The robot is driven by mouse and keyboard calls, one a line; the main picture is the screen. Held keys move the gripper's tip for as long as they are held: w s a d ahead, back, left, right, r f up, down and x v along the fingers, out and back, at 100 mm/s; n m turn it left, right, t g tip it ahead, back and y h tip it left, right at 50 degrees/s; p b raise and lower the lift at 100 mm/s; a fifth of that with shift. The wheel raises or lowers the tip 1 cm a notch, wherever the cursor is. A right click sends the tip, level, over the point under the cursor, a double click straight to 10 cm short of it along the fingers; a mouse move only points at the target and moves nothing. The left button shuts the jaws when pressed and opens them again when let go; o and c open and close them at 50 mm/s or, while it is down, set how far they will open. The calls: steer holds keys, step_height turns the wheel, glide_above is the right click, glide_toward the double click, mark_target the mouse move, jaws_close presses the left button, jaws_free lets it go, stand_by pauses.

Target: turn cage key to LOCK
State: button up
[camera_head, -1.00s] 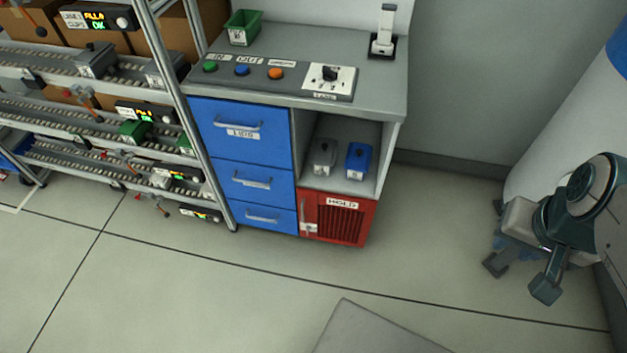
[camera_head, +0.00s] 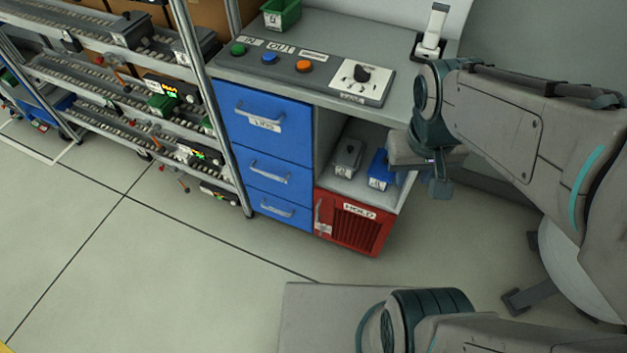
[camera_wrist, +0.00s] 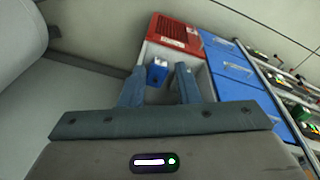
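The red cage (camera_head: 352,238), marked HOLD, is at the lower right of the cabinet, and its slatted door looks shut. A small pale plate (camera_head: 323,229) is at the door's left edge, below an upright handle; a key or its setting is too small to make out. The cage's red face also shows in the wrist view (camera_wrist: 178,32). My gripper (camera_head: 428,165) is in front of the cabinet's right side, above and to the right of the cage. In the wrist view its two fingers (camera_wrist: 161,68) are apart, with nothing held between them.
A blue bin (camera_head: 380,172) and a grey bin (camera_head: 347,158) stand in the open shelf above the cage. A panel with buttons and a black knob (camera_head: 361,74) is on the worktop. Blue drawers (camera_head: 266,125) are left of the shelf. Floor in front is clear.

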steer(key=w+a+f+n+h+b, duration=0.4)
steer(key=f+b, duration=0.3)
steer(key=f, duration=0.7)
steer(key=w+a+f+n+h+b, duration=0.1)
steer(key=w+f+n+h+b, duration=0.4)
steer(key=f, duration=0.8)
steer(key=w+a+f+n+h+b, duration=0.4)
steer(key=f+b, duration=0.4)
steer(key=f, duration=0.6)
steer(key=s+a+f+n+t+y+b, duration=0.1)
steer(key=a+f+n+t+y+b, duration=0.35)
steer(key=f, duration=0.85)
steer(key=a+f+n+t+y+b, duration=0.1)
steer(key=a+f+n+t+b, duration=0.2)
steer(key=f+n+t+b, duration=0.7)
steer(key=s+a+f+n+t+y, duration=0.15)
steer(key=a+f+n, duration=0.25)
steer(key=f, duration=1.2)
steer(key=f+b+x, duration=0.1)
steer(key=b+x, duration=0.3)
steer(key=x, duration=1)
steer(key=shift+w+a+g+y+b, duration=0.2)
steer(key=shift+w+g+y+b, duration=0.05)
steer(key=shift+g+y+b, duration=0.1)
steer(key=shift+r, duration=0.1)
jaws_close()
